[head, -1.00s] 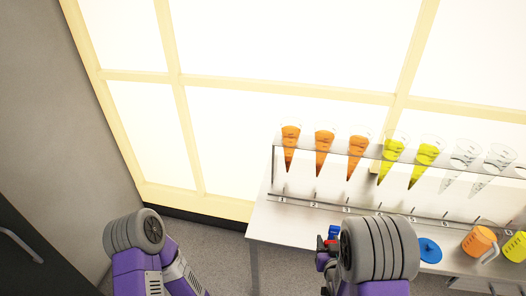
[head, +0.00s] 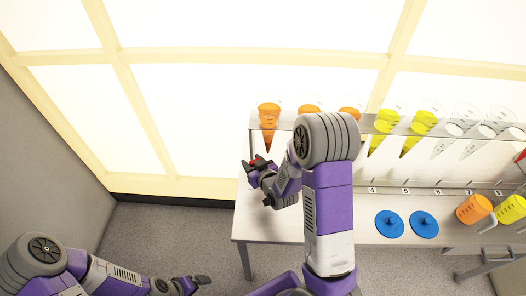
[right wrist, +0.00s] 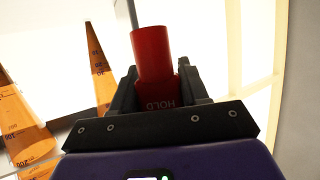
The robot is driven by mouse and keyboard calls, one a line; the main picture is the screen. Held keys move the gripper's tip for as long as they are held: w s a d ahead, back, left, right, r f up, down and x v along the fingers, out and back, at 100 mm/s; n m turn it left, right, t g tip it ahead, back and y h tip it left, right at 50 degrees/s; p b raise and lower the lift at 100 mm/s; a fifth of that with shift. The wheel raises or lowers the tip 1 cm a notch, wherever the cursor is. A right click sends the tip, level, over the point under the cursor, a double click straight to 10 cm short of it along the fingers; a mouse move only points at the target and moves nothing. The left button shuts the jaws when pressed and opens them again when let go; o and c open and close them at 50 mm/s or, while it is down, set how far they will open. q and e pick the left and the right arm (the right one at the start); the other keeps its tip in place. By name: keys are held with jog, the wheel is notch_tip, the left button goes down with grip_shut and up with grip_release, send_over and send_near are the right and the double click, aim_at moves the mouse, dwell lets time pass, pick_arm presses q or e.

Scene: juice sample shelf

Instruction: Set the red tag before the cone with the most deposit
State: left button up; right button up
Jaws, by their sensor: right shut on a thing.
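A rack (head: 400,190) holds a row of cones on the table. An orange cone (head: 269,125) stands at the left end, with two more orange ones partly behind my right arm. Two yellow cones (head: 384,135) and clear cones follow to the right. My right gripper (head: 257,164) is in front of the leftmost cone, shut on the red tag (right wrist: 152,58), whose lower part reads "HOLD". Two orange cones (right wrist: 100,68) show left of the tag in the right wrist view. Deposit levels are too small to compare. My left gripper (head: 190,284) is low at the left, its jaws unclear.
Two blue discs (head: 389,224) lie on the table (head: 270,225), right of my right arm. An orange jug (head: 474,209) and a yellow jug (head: 511,209) stand farther right. Number labels run along the rack's lower rail. Table's front left is clear.

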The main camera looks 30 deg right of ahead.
jog(key=d+r, duration=0.2)
jog(key=d, duration=0.3)
jog(key=shift+w+f+b, duration=0.15)
jog(key=shift+f+b, duration=0.6)
jog(key=shift+f, duration=0.55)
jog(key=shift+w+f+b, duration=0.15)
jog(key=shift+f+b, duration=0.55)
jog(key=shift+f, duration=0.6)
jog(key=shift+r, duration=0.2)
jog(key=shift+b, duration=0.5)
jog(key=shift+f+b, duration=1.25)
jog(key=shift+b, duration=0.1)
jog(key=shift+b, duration=0.3)
jog(key=shift+f+b, duration=0.7)
jog(key=shift+b, duration=0.1)
